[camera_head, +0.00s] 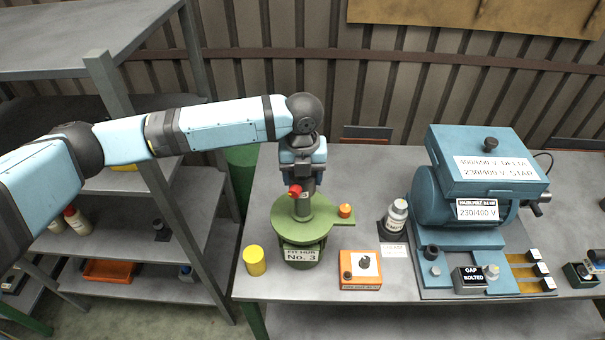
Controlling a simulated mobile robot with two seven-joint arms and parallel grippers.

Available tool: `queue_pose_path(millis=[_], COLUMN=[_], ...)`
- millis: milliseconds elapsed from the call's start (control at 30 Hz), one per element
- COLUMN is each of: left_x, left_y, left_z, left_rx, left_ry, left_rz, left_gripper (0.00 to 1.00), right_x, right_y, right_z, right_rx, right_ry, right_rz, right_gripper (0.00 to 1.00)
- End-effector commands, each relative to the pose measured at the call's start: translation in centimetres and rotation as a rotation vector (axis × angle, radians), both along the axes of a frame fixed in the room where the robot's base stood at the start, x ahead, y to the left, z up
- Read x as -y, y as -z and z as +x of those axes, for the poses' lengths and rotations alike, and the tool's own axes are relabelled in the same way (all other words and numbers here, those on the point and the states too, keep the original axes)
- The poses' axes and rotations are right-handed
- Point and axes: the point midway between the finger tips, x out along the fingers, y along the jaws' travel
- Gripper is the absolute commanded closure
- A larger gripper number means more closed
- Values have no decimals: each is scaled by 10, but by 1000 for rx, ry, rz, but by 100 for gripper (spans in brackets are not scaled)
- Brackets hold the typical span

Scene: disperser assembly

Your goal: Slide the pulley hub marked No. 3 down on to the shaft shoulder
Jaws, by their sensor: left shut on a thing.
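A green round stand (283,221) with a plate reading "FIT HUB No. 3" (301,254) is at the left part of the bench. A grey cylindrical part (303,207) stands upright over the middle of its disc, with a red knob (295,190) at its side. My left gripper (303,180) points down over the stand and is shut on this grey part. I cannot tell whether the part is the hub or the shaft. The shoulder and any gap below the hub are hidden. My right gripper is not in view.
An orange knob (345,210) sits on the stand's side arm. A yellow cylinder (255,260), an orange box (361,269) and a white-labelled bottle (396,216) stand close by. A blue motor unit (437,205) fills the bench's right. Grey shelving (190,235) is at the left.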

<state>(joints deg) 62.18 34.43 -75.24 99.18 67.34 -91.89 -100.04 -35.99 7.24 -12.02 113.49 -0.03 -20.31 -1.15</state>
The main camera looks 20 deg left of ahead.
Motion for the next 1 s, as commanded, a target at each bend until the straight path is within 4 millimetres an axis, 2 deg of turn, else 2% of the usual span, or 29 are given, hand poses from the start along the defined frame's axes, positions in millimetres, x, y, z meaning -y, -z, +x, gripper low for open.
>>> queue_pose_path(millis=[1000], left_x=[0], left_y=[23], left_z=[0], left_rx=[0], left_ry=[0], left_rz=[-1], left_gripper=[85], right_x=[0], right_y=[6], right_z=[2], right_rx=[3], right_ry=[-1], right_rz=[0], right_gripper=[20])
